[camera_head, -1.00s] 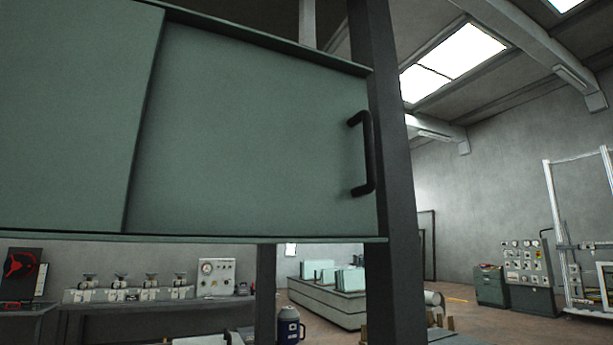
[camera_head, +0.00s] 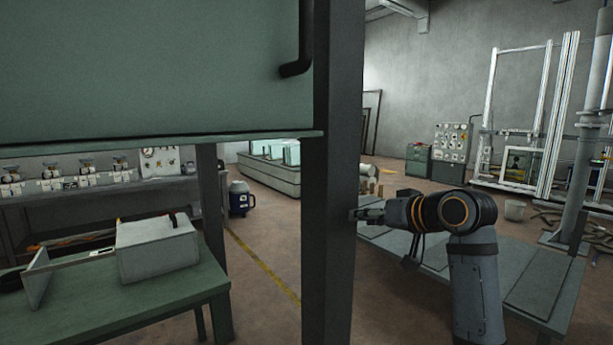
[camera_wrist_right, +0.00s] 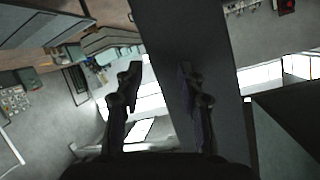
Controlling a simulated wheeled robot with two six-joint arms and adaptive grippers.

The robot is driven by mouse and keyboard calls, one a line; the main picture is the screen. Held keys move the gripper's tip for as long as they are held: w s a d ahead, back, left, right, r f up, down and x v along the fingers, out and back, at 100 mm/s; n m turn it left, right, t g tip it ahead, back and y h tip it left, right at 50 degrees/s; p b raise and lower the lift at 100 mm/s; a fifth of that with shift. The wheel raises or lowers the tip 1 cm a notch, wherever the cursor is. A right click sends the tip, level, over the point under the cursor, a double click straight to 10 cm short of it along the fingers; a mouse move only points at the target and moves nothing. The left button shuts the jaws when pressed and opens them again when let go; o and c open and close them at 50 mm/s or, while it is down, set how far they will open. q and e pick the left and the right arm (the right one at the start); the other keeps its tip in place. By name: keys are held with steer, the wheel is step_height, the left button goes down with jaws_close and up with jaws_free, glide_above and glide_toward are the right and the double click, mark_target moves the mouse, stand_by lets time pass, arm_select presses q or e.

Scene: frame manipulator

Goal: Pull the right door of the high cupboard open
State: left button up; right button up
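The high cupboard's grey-green right door (camera_head: 150,70) fills the upper left of the head view and looks shut. The lower part of its black bar handle (camera_head: 303,45) shows near the door's right edge; its top is cut off. My right gripper (camera_head: 361,214) is well below the handle and right of it, beside the dark post (camera_head: 334,190). In the right wrist view my right gripper (camera_wrist_right: 158,72) has its fingers wide apart with nothing held. The dark post passes beyond the right finger there. My left gripper is out of view.
The dark upright post stands just right of the door. A green table (camera_head: 170,290) with a grey box (camera_head: 157,248) is at lower left. A low grey bench (camera_head: 530,280) lies under my right arm. Open floor shows between table and post.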

steer(key=s+a+r+n+y, duration=0.1)
steer(key=s+r, duration=0.2)
steer(key=r, duration=0.4)
steer(key=s+a+r+n+t+y, duration=0.1)
steer(key=s+r, duration=0.2)
steer(key=r, duration=0.4)
steer(key=s+a+r+n+y, duration=0.1)
steer(key=s+r, duration=0.2)
steer(key=r, duration=0.5)
steer(key=s+a+r+n+y, duration=0.3)
steer(key=s+r+n, duration=0.2)
steer(key=s+r, duration=1.15)
steer(key=p+x, duration=0.1)
steer(key=x, duration=0.2)
steer(key=f+p+x, duration=0.1)
steer(key=p+x, duration=0.1)
steer(key=x, duration=0.1)
steer(key=p+x, duration=0.2)
steer(key=x, duration=0.1)
steer(key=shift+s+a+f, duration=0.2)
steer(key=shift+s+a, duration=0.1)
steer(key=shift+a, duration=0.05)
steer(key=shift+w+a+f, duration=0.1)
steer(key=shift+w+a, duration=0.05)
steer(key=shift+w, duration=0.15)
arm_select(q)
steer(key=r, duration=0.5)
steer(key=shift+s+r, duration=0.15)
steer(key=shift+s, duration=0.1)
